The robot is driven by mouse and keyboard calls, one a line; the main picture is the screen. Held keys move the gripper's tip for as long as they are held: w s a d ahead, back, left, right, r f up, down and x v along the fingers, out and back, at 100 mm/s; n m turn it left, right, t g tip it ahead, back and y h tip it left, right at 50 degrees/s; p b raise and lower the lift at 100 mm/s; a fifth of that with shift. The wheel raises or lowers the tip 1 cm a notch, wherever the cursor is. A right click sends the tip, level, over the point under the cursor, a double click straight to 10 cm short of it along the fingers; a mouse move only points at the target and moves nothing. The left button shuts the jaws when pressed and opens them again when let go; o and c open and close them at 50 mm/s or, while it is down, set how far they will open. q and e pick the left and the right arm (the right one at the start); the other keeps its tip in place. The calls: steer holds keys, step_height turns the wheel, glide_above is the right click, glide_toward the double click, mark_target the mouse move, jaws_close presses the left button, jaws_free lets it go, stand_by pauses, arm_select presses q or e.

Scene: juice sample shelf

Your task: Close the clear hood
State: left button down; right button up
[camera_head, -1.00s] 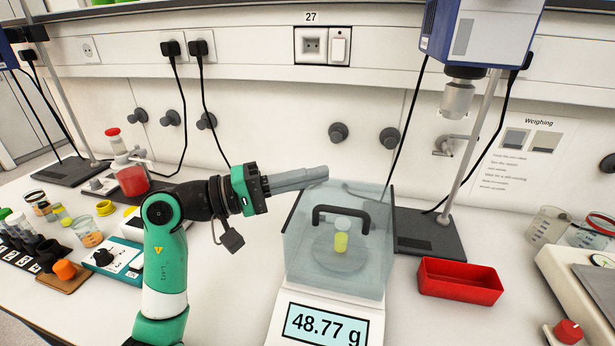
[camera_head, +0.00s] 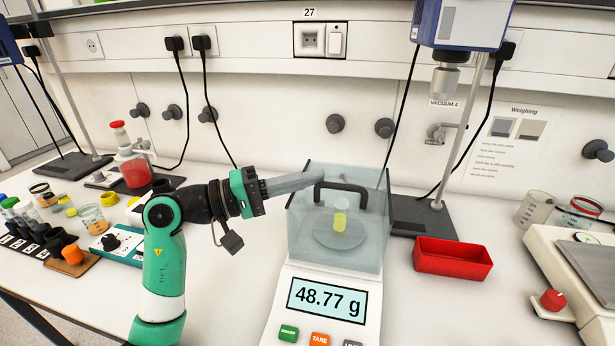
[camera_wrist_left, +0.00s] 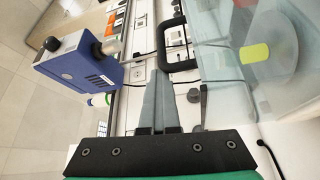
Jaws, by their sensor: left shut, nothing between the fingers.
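The clear hood (camera_head: 301,235) is a see-through box on the white balance (camera_head: 375,295). It has a black handle (camera_head: 341,186) at its top, and I cannot tell from here whether it is fully shut. A small vial with yellow contents (camera_head: 340,221) stands inside on the round pan. My left gripper (camera_head: 322,176) is shut and empty, its grey fingers reaching in from the left by the handle's left end. In the left wrist view the shut fingers (camera_wrist_left: 158,78) point toward the handle (camera_wrist_left: 165,42); contact cannot be made out. My right gripper is not in view.
A red tray (camera_head: 452,258) sits right of the balance, and a stand with a dark base (camera_head: 425,230) is behind. Jars and knobbed devices (camera_head: 112,243) crowd the left of the bench. Another device (camera_head: 560,265) stands far right. The display reads 48.77 g.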

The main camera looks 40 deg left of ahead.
arm_select(q)
steer(key=shift+r+p, duration=0.4)
steer(key=shift+r, duration=0.05)
steer(key=r, duration=0.1)
steer(key=w+a+r+p, duration=0.1)
steer(key=r+p, duration=0.1)
steer(key=shift+w+a+r, duration=0.2)
steer(key=shift+w+a, duration=0.1)
steer(key=s+a+f, duration=0.5)
steer(key=s+a, duration=0.1)
steer(key=shift+a+p, duration=0.35)
steer(key=shift+a, duration=0.05)
steer(key=shift+f, duration=0.1)
